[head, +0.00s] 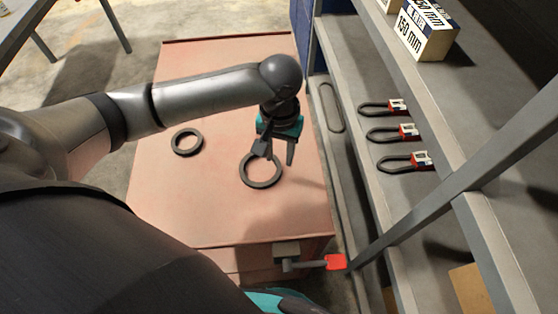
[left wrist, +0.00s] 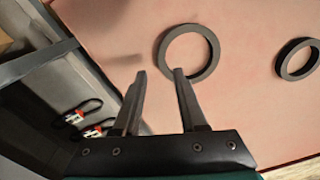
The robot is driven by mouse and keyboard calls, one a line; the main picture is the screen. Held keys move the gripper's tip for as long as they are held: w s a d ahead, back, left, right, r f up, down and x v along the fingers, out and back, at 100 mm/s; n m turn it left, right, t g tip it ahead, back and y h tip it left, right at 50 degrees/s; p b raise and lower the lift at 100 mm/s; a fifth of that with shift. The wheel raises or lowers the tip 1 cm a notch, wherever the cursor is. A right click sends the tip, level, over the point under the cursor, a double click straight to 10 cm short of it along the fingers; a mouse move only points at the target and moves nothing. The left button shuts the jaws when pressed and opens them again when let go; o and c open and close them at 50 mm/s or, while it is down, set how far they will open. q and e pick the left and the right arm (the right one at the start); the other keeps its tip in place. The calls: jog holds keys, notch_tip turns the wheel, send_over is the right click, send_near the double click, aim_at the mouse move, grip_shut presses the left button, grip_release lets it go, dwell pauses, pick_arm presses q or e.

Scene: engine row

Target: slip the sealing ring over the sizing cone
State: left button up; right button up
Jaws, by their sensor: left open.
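Two dark flat rings lie on the pinkish bench top. One ring (head: 262,185) is near the middle, under my left gripper; it also shows in the left wrist view (left wrist: 214,52). The other ring (head: 188,153) lies farther left, clear of the gripper, and shows at the right of the left wrist view (left wrist: 281,63). I cannot tell which is the sealing ring. My left gripper (head: 279,158) is open and points down, its fingers overlapping the near ring in the head view. In the wrist view the fingers (left wrist: 158,74) hold nothing. No sizing cone shows. My right gripper is not in view.
The bench top (head: 225,215) is otherwise bare. A vise-like fitting with a red-ended handle (head: 335,262) sits at its front edge. A grey shelf rack on the right holds several black belts with labels (head: 408,131) and a white box (head: 425,37).

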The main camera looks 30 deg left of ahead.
pick_arm(q)
notch_tip(320, 180, up, 6)
jog(key=p, duration=0.1)
dwell(0.6)
